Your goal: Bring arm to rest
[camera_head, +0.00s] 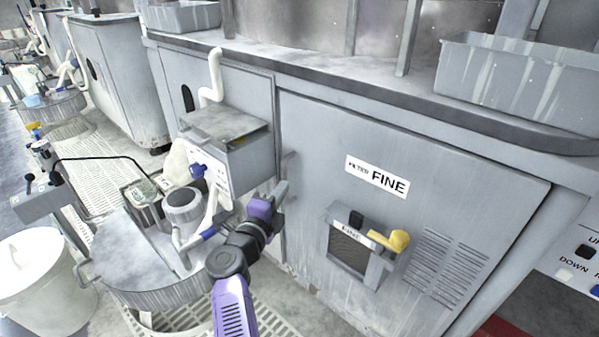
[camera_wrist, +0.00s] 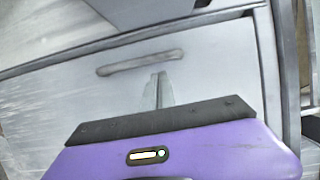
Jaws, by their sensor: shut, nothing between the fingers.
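My gripper (camera_head: 280,192) is at the end of my purple and black arm, which reaches up from the lower middle of the head view. It is in front of the grey cabinet (camera_head: 318,120) labelled FINE. In the wrist view its two thin fingers (camera_wrist: 159,88) are together with nothing between them. A bar handle (camera_wrist: 140,62) on a grey door panel (camera_wrist: 215,55) shows just beyond the fingertips. I cannot tell whether the fingers touch the panel.
A round polishing platen (camera_head: 130,262) with a grey control box (camera_head: 232,165) above it stands left of my arm. A white bucket (camera_head: 35,275) is at far left. Grated floor (camera_head: 275,322) shows below.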

